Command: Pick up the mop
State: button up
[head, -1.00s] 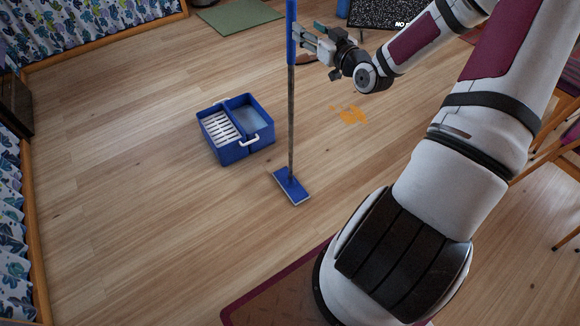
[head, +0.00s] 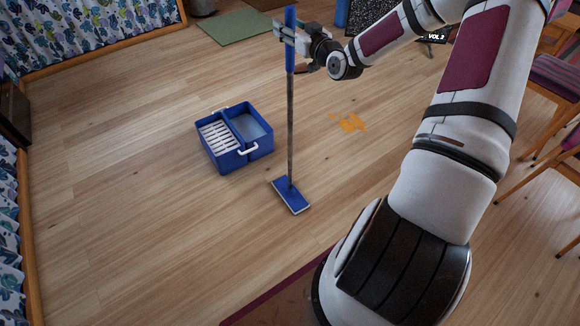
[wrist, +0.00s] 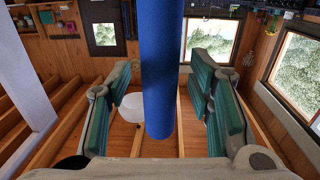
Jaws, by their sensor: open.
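The mop stands upright on the wood floor in the head view, with a blue handle grip (head: 290,40), a grey pole (head: 290,125) and a flat blue head (head: 290,195). My gripper (head: 284,36) is at the handle grip, near the top of the mop. In the wrist view the blue handle grip (wrist: 160,75) runs between the two teal-padded fingers of my open gripper (wrist: 165,95), with a gap visible on both sides. A blue bucket (head: 238,160) with a white slatted wringer and water stands on the floor left of the mop head.
An orange spill (head: 350,123) lies on the floor right of the pole. A green mat (head: 233,28) lies at the back, and chairs (head: 550,85) stand at the right. The floor (head: 120,200) left of the bucket is clear.

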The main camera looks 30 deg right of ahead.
grip_shut()
jog(key=shift+r, duration=0.15)
